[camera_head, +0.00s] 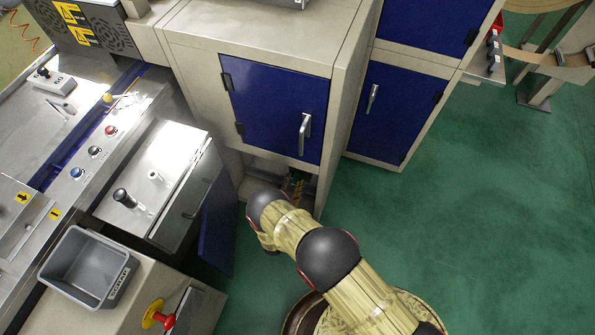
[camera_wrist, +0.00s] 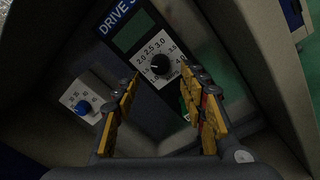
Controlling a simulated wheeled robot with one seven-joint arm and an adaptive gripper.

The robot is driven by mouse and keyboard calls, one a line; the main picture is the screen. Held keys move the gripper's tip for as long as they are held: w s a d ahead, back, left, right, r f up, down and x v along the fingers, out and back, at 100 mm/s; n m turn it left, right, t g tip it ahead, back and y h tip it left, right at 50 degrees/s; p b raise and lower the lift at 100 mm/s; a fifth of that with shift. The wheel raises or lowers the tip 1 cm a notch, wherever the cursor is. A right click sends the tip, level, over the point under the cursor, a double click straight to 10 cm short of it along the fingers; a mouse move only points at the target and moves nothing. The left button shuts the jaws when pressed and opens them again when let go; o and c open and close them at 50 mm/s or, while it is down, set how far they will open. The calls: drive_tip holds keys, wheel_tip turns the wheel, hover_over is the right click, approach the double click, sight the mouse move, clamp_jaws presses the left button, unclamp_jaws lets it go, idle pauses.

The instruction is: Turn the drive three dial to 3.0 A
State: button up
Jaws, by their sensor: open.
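The drive dial is a black round knob (camera_wrist: 160,64) on a white scale plate (camera_wrist: 154,53), in the upper middle of the wrist view. The plate carries numbers including 2.0, 2.5 and 3.0. The label above reads "DRIVE S", cut off by the edge, so its number is not shown. I cannot tell where the knob points. My gripper (camera_wrist: 163,86) is open, its yellow-padded fingers apart on either side below the knob, with nothing between them. In the head view my gripper and the dial are hidden inside the low opening of the beige cabinet (camera_head: 193,45).
A blue knob (camera_wrist: 83,107) on a white plate sits left of the fingers. Dark compartment walls (camera_wrist: 262,70) are close on the right. In the head view a blue door (camera_head: 217,225) hangs open left of my arm. Green floor (camera_head: 450,215) is clear to the right.

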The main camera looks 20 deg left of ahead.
drive_tip(key=shift+w+b, duration=0.6)
drive_tip(key=shift+w, duration=2)
drive_tip(key=c, duration=0.3)
drive_tip(key=c, duration=0.7)
clamp_jaws()
